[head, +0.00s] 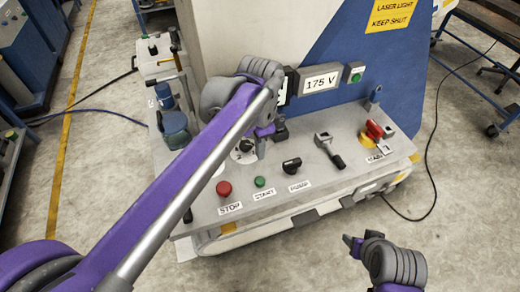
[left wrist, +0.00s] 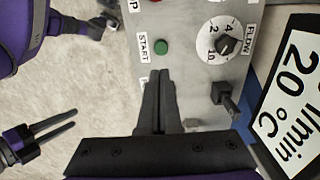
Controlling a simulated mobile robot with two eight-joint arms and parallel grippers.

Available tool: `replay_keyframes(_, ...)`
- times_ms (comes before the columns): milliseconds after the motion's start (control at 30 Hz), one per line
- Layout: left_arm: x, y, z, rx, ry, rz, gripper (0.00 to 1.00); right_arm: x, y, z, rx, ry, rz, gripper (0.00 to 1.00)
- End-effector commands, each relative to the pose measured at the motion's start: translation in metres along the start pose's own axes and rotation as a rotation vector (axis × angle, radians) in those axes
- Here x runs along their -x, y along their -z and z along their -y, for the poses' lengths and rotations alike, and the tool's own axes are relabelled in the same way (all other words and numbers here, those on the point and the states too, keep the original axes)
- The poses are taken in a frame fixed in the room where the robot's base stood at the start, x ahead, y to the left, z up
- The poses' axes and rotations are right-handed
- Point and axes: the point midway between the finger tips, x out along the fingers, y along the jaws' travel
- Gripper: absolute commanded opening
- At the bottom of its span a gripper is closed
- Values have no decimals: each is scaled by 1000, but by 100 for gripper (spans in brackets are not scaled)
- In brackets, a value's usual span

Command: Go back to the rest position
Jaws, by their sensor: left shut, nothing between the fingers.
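My left gripper (head: 260,147) hangs over the control panel (head: 215,205) in the head view, with my purple and grey arm reaching across from the lower left. In the left wrist view its two dark fingers (left wrist: 160,75) lie together, shut and empty. They are over the panel between the green START button (left wrist: 161,46) and a dark lever (left wrist: 226,98). Contact with the panel cannot be told. My right gripper (head: 352,243) is in front of the panel at the lower right. In the left wrist view it shows at the lower left (left wrist: 72,121), with its fingers apart and empty.
The panel carries a red STOP button (head: 223,188), a black PUMP knob (head: 292,165), a grey lever (head: 329,150) and a red handle (head: 375,130). Open floor (head: 465,225) lies to the right, crossed by a cable.

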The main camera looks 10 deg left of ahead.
Motion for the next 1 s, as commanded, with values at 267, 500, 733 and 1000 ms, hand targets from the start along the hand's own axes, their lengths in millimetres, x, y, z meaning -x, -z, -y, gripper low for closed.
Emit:
replay_keyframes(267,0,0,0,3,1,-1,0,0,0,0,0,0,0,57)
replay_keyframes(500,-15,-35,-15,204,70,-77,0,0,0,0,0,0,0,57)
replay_keyframes(733,-59,-94,-47,610,182,-264,0,0,0,0,0,0,0,57)
replay_keyframes(1000,-102,-132,-72,912,238,-434,0,0,0,0,0,0,0,57)
